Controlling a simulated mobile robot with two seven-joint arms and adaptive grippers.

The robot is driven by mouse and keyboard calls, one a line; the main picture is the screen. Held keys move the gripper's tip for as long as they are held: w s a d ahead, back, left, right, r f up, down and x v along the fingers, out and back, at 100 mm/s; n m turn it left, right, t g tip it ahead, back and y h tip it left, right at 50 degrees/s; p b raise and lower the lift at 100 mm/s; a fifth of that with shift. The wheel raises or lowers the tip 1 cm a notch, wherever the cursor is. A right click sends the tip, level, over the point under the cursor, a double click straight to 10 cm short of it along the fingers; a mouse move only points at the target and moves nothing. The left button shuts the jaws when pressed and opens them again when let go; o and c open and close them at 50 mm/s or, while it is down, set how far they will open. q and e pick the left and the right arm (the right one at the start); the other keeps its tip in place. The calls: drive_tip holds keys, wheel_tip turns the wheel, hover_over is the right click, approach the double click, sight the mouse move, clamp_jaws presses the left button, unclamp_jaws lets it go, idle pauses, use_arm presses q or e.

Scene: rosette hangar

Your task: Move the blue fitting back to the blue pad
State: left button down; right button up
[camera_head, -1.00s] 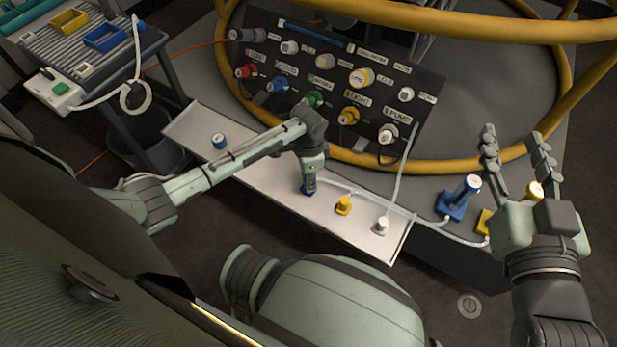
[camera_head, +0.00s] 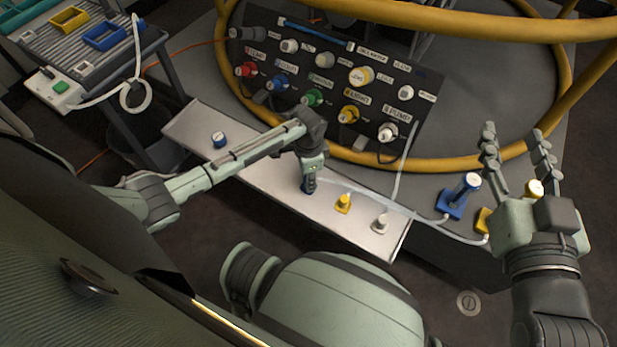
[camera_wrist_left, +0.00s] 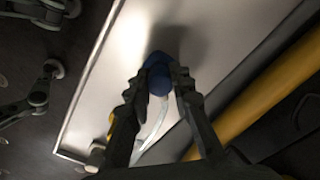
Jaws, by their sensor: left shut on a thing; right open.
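The blue fitting (camera_head: 306,189) is in my left gripper (camera_head: 309,182), low at the long white shelf (camera_head: 272,188). The gripper hides much of it, and I cannot tell whether it touches the shelf. In the left wrist view, the fitting (camera_wrist_left: 158,80) sits between the fingertips of my left gripper (camera_wrist_left: 157,86), with a pale hose running from it. A blue block (camera_head: 446,208) with a blue, white-topped post stands at the right. I cannot clearly make out a blue pad. My right gripper (camera_head: 514,150) is open and empty, above the right side.
A yellow fitting (camera_head: 343,204) and a white fitting (camera_head: 380,224) stand on the shelf to the right. A small blue round piece (camera_head: 218,140) is on its left part. Behind are a dark panel (camera_head: 325,62) with coloured connectors and a yellow ring rail (camera_head: 440,176). Hoses cross the right side.

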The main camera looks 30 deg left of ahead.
idle(0.3)
use_arm(q)
drive_tip(key=c, duration=1.3)
unclamp_jaws()
wheel_tip(320, 180, up, 12)
